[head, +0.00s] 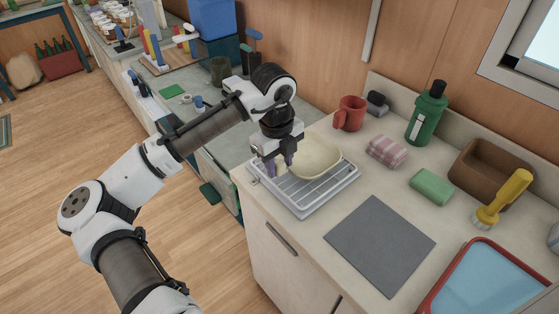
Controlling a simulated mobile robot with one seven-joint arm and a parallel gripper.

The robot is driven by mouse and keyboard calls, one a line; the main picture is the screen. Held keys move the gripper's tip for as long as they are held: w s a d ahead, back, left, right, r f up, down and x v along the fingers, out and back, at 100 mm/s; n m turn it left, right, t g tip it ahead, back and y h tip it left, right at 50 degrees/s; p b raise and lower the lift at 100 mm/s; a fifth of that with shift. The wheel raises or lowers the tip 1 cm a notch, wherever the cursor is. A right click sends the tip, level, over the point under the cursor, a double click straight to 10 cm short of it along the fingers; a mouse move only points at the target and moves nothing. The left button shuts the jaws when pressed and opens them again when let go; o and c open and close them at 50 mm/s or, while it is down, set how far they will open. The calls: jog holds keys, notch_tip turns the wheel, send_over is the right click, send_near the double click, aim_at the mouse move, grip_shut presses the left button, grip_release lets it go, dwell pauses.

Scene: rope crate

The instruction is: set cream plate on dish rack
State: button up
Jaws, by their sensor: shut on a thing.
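The cream plate (318,155) is at the dish rack, tilted, with its near left side at my gripper. My gripper (279,166) points down over the rack's left part and is shut on the plate's edge. The dish rack (318,197) is a pale grey wire rack with a tray, near the counter's left front corner. The plate overlaps the back of the rack in the picture. I cannot tell whether the plate touches the rack's wires. The fingertips are partly lost against the plate and rack.
A red mug (350,113) stands behind the rack. A folded striped cloth (387,151), green sponge (432,187), green bottle (427,114) and brown bin (490,172) are to the right. A grey mat (380,245) lies in front, beside a red-rimmed blue basin (484,285).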

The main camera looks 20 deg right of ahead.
jog(key=shift+f, duration=0.35)
grip_shut()
jog(key=o, duration=1.3)
grip_release()
jog(key=shift+o, duration=0.2)
jog(key=shift+r, duration=0.1)
notch_tip(320, 180, up, 14)
jog(key=b, duration=0.2)
jog(key=shift+s+a+f, duration=0.2)
jog(key=shift+a, duration=0.25)
